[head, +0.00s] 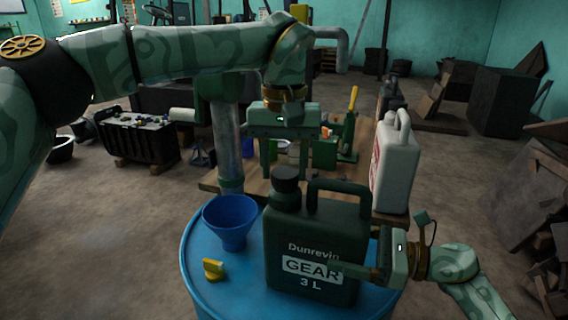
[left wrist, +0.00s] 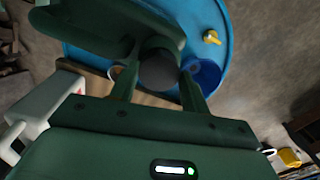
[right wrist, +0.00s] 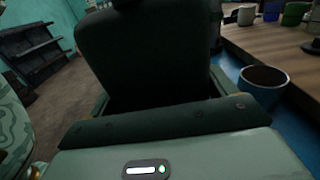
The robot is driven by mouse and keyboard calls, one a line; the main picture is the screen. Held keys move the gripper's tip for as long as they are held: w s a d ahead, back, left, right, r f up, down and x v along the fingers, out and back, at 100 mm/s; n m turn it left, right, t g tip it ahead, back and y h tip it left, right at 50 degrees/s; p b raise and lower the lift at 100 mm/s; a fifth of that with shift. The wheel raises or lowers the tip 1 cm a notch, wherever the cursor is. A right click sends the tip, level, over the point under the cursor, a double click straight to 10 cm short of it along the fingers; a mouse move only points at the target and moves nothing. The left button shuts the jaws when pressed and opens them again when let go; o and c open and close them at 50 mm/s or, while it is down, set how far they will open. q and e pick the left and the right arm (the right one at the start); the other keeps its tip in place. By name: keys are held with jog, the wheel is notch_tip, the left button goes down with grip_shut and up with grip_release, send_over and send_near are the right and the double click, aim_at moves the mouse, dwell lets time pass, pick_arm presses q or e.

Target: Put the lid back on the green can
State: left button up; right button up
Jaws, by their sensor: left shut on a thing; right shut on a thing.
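The green can (head: 315,240) with a "GEAR 3 L" label stands upright on the blue drum (head: 385,300). Its dark round lid (head: 286,180) is at the neck, at the can's top left. My left gripper (head: 285,172) points down over the neck and is shut on the lid, which also shows between its fingers in the left wrist view (left wrist: 158,72). Whether the lid is seated on the neck or just above it, I cannot tell. My right gripper (head: 360,272) is shut on the can's right side; the can fills the right wrist view (right wrist: 145,60).
A blue funnel (head: 230,218) and a small yellow part (head: 213,268) lie on the drum left of the can. A white jug (head: 397,165) stands behind right, on a wooden table (head: 215,184) behind the drum.

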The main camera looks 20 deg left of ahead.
pick_arm(q)
jog(key=m, duration=0.2)
jog(key=shift+w+a+m, duration=0.1)
jog(key=shift+m, duration=0.2)
jog(key=o, duration=0.9)
